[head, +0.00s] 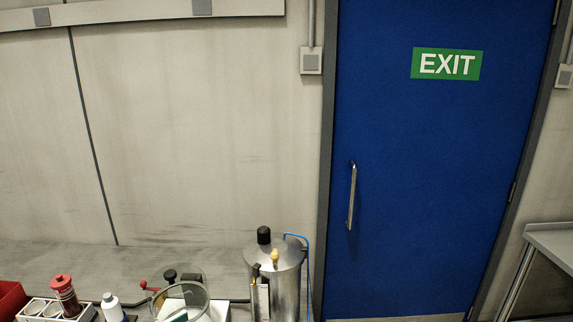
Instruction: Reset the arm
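Neither my left nor my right gripper shows in the head view, and no arm of mine can be made out. A silver metal drum (287,284) stands upright at the bottom centre, with a black cap (264,235) and a brass fitting (275,257) on top. A blue hose (307,262) runs from its top down its right side. The drum's lower part is cut off by the picture's bottom edge.
A blue exit door (420,150) stands behind, right of the drum. At the lower left are a red bin (11,298), a red-capped bottle (65,294), a white bottle (112,309) and a round clear disc (183,297). A grey table (552,240) stands at the right.

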